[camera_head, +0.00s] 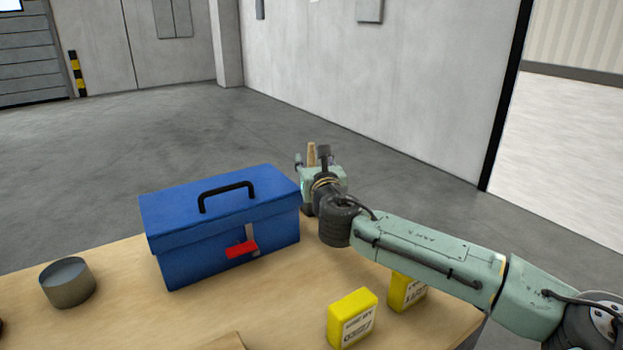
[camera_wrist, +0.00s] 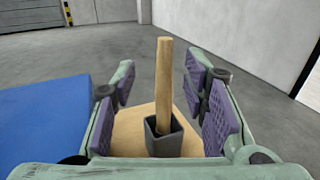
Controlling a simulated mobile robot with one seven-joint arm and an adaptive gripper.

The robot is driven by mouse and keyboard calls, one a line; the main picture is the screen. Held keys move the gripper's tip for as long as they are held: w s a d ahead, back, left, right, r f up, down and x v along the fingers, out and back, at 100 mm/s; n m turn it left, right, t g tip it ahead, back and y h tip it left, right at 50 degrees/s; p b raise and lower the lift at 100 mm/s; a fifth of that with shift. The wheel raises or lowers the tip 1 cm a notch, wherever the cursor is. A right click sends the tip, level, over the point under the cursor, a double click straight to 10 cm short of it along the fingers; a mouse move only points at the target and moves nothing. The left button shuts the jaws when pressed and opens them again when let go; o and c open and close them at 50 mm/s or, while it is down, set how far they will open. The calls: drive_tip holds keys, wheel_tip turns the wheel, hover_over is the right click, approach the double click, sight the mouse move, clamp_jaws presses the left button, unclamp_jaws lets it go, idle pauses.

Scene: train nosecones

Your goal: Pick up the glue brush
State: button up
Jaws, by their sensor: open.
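The glue brush shows as a light wooden handle (camera_wrist: 164,88) standing upright in a small dark square holder (camera_wrist: 165,137) in the wrist view. Its lower end is hidden inside the holder. My gripper (camera_wrist: 165,90) is open, with its purple finger pads on the left and right of the handle and visible gaps on both sides. In the head view the top of the handle (camera_head: 311,154) shows by my gripper (camera_head: 322,165), past the right end of the blue toolbox. The holder is hidden there behind my arm.
A blue toolbox (camera_head: 195,217) with a black handle stands left of my gripper. A grey can (camera_head: 68,289) stands at the left on the wooden table (camera_head: 115,318). Open floor lies beyond.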

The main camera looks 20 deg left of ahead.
sight(312, 154)
drive_tip(key=p+x, duration=0.1)
drive_tip(key=x, duration=0.3)
drive_tip(key=shift+w+d+r+p, duration=0.1)
drive_tip(key=shift+d+r+p, duration=0.1)
drive_tip(key=shift+d+p, duration=0.15)
drive_tip(key=shift+w+a+f, duration=0.15)
drive_tip(key=shift+w+a, duration=0.15)
drive_tip(key=shift+w, duration=0.15)
drive_tip(key=shift+c, duration=0.4)
clamp_jaws()
